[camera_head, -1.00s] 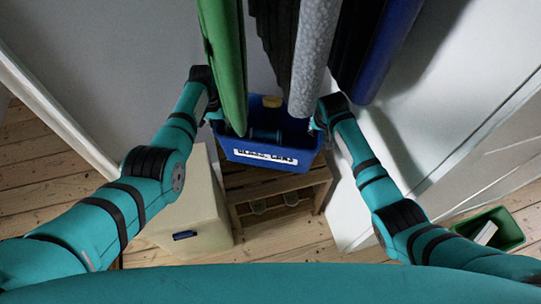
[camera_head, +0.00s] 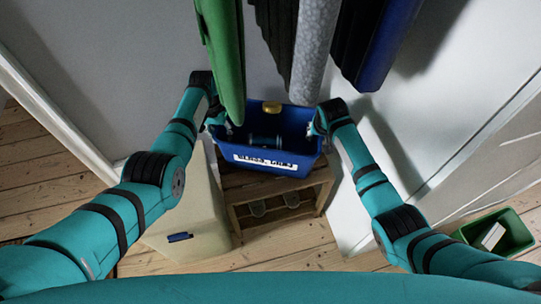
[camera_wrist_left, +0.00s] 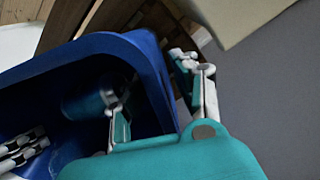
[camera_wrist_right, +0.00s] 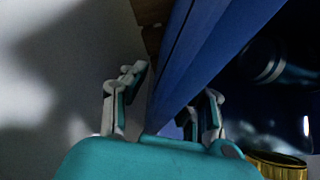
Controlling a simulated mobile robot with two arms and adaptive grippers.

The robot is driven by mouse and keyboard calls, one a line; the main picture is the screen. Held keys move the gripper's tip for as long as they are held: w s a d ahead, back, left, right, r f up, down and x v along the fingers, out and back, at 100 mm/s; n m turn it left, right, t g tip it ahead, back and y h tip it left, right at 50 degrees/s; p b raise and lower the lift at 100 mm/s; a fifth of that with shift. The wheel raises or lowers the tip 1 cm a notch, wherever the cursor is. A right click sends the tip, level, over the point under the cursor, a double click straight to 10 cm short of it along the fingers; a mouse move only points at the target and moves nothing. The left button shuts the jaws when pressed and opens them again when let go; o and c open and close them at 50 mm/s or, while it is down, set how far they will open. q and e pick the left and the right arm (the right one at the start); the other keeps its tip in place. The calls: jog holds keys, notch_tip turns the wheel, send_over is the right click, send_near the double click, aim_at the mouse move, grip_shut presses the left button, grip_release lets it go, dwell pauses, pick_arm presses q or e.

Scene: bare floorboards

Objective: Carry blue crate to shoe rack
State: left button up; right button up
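The blue crate (camera_head: 265,172), with a white label on its front, hangs level or nearly so over the wooden shoe rack (camera_head: 325,178). I cannot tell whether its bottom touches the rack. A yellow-lidded tin (camera_head: 271,107) and dark cylinders lie in it. My left gripper (camera_head: 216,117) is at its left wall. In the left wrist view (camera_wrist_left: 160,90), one finger is inside the rim and one outside. My right gripper (camera_head: 318,122) is at the right wall. In the right wrist view (camera_wrist_right: 170,97), its fingers also straddle the wall. Both appear shut on the crate.
Hanging green (camera_head: 222,60), grey (camera_head: 313,50) and blue (camera_head: 388,45) items come down close behind and above the crate. A cream box (camera_head: 185,215) stands left of the rack. A green bin (camera_head: 497,233) stands at right. White walls flank the spot.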

jog(key=shift+s+r, duration=0.15)
jog(key=shift+r, duration=0.35)
jog(key=v, duration=0.6)
jog(key=shift+s+r, duration=0.15)
jog(key=shift+r, duration=0.05)
pick_arm(q)
notch_tip(320, 180, up, 12)
jog(key=shift+a, duration=0.45)
jog(key=shift+w, duration=0.15)
